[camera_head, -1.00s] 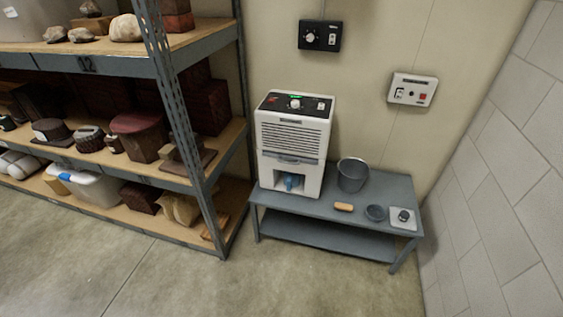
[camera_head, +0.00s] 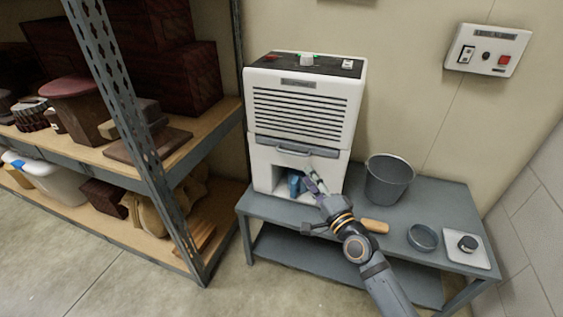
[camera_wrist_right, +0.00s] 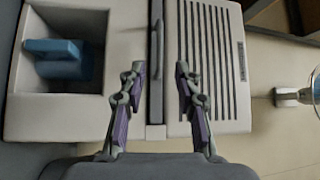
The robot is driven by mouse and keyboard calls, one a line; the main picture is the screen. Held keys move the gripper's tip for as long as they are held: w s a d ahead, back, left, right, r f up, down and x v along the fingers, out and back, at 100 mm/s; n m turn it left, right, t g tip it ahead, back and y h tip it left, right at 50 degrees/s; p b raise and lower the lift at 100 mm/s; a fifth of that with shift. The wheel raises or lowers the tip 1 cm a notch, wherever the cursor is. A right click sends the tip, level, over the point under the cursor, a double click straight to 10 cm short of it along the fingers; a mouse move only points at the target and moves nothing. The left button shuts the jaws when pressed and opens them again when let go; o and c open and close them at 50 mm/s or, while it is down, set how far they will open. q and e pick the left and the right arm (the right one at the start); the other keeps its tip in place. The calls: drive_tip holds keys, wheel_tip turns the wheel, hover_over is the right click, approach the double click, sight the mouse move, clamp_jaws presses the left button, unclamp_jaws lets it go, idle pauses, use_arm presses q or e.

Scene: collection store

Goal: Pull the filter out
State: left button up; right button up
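The white dehumidifier (camera_head: 303,110) stands on the grey bench, with a louvred upper front. A grey handle (camera_head: 293,152) runs across its front below the louvres; it also shows as an upright bar in the right wrist view (camera_wrist_right: 157,45). I cannot tell any filter apart behind this closed front. My right gripper (camera_head: 314,182) is in front of the lower part of the machine. In the right wrist view it is open and empty (camera_wrist_right: 159,75), its fingers on either side of the handle's line. Contact cannot be told. My left gripper is not in view.
A blue part (camera_head: 295,184) sits in the machine's lower recess. On the bench (camera_head: 400,215) are a grey bucket (camera_head: 388,182), a wooden-coloured block (camera_head: 375,226), a round dish (camera_head: 422,238) and a white scale-like plate (camera_head: 480,254). A shelf rack (camera_head: 150,150) stands left.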

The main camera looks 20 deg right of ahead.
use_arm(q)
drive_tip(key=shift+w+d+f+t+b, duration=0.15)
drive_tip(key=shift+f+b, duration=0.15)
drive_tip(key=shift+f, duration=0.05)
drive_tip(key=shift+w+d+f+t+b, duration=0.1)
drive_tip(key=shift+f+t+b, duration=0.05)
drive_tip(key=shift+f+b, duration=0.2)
use_arm(e)
drive_tip(key=x, duration=1)
drive_tip(key=shift+w, duration=0.15)
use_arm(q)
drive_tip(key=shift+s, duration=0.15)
use_arm(e)
clamp_jaws()
drive_tip(key=shift+f, duration=0.1)
